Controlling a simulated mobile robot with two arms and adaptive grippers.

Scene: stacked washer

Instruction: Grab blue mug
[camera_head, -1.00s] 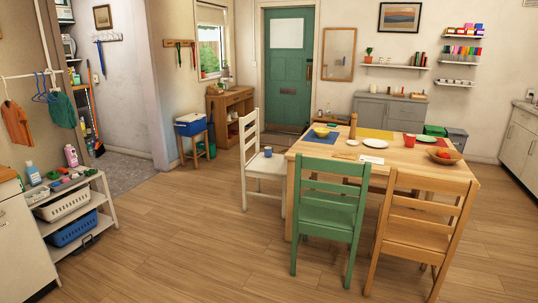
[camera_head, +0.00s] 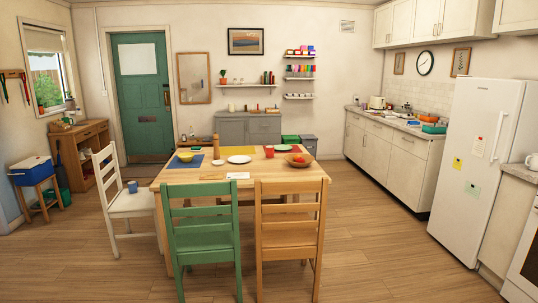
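A small blue mug (camera_head: 132,187) stands on the seat of the white chair (camera_head: 128,204), at the left side of the dining table (camera_head: 262,174). The mug looks upright, and it is small in this view. Neither of my grippers shows in the head view.
A green chair (camera_head: 204,236) and a wooden chair (camera_head: 289,225) stand at the table's near side. A blue cooler (camera_head: 30,169) sits on a stool at the far left. A fridge (camera_head: 476,165) stands at the right. Floor is open at the front left and between table and counter.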

